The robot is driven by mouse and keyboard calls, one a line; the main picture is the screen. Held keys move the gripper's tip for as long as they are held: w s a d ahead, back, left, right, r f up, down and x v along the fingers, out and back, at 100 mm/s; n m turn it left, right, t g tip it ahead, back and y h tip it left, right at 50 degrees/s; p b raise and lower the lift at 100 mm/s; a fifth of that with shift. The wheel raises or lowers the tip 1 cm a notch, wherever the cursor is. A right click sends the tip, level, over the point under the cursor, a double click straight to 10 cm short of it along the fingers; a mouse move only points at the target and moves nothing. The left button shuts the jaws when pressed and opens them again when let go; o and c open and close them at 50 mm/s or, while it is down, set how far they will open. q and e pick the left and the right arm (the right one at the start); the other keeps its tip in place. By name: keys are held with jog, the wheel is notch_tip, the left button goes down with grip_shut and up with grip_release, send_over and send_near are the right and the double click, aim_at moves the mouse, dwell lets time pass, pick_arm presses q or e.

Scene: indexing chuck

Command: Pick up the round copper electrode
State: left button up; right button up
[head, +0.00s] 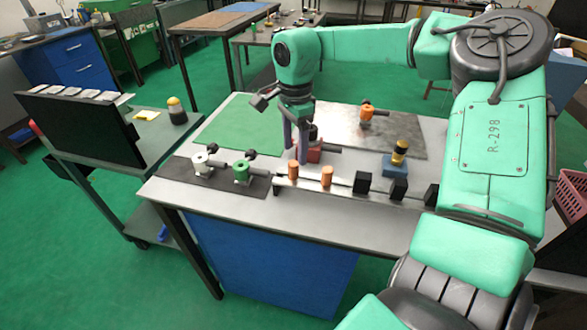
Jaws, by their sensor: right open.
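Two small copper-coloured electrodes stand upright on a light rail near the front edge of the table: a left one (293,172) and a right one (326,175). Both look roughly cylindrical; at this size I cannot tell which is the round one. My right gripper (296,158) points down from above, behind the left electrode and apart from it as far as I can see. Its fingers are open and hold nothing visible. My left gripper is out of view.
Black blocks (362,183) stand right of the electrodes. A white chuck (201,162) and green chuck (241,172) stand left on a dark mat. A red fixture (315,153) is partly behind my gripper. A blue block (395,166) bears a yellow-black piece. An orange fixture (366,117) stands on a metal plate.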

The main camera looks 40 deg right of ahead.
notch_tip(320, 180, down, 5)
jog(key=shift+w+a+f+p, duration=0.1)
jog(key=shift+w+p, duration=0.05)
jog(key=shift+p, duration=0.9)
jog(key=shift+f, duration=0.25)
jog(key=shift+r, duration=0.1)
grip_shut()
notch_tip(320, 180, up, 11)
jog(key=b, duration=0.2)
notch_tip(320, 180, up, 9)
send_over(293, 163)
